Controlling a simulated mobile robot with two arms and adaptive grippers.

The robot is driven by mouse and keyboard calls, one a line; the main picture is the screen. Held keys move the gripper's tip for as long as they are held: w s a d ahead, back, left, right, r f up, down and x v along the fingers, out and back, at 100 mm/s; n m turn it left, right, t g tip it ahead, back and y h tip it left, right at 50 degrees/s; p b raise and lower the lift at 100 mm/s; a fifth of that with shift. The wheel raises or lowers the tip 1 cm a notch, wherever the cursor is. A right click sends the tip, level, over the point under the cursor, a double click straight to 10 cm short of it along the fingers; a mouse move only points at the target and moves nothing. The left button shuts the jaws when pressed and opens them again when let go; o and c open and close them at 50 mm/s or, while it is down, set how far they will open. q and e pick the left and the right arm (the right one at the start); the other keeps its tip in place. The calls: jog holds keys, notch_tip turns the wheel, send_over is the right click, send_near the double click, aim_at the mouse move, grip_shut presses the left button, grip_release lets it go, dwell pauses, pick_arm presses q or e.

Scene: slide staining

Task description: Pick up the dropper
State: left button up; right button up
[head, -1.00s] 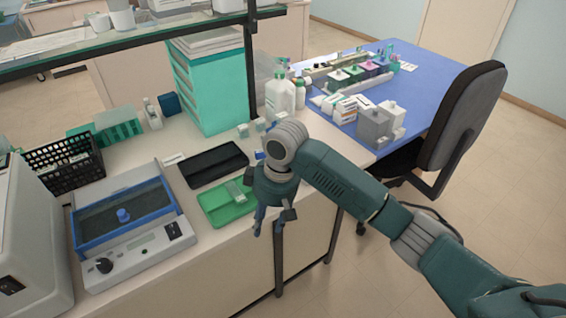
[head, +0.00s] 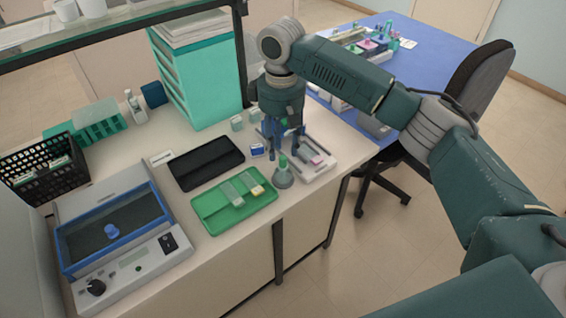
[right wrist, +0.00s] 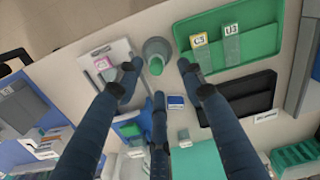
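I cannot tell whether any finger touches the bottle. My left gripper is not in view.
A pale tray with a pink-marked item (head: 316,168) lies close right of the bottle. The green tray holds glass slides. A black tray (head: 205,165), a small blue item (head: 257,150) and a blue-framed device (head: 120,240) are farther left. A shelf post (head: 241,60) rises behind.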

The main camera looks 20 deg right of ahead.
aim_at(283, 158)
jog(key=shift+w+f, duration=0.15)
jog(key=shift+f, duration=0.25)
jog(key=f, duration=0.1)
jog(key=f+p, duration=0.1)
jog(key=f, duration=0.1)
jog(key=f+p, duration=0.1)
jog(key=shift+w+d+f, duration=0.15)
jog(key=shift+d, duration=0.2)
jog(key=shift+f, duration=0.5)
jog(key=shift+w, duration=0.1)
jog(key=c, duration=0.8)
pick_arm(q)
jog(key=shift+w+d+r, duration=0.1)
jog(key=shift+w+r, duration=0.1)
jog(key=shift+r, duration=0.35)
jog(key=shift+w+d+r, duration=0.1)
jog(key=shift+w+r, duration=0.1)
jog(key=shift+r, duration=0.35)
pick_arm(e)
jog(key=shift+c, duration=0.4)
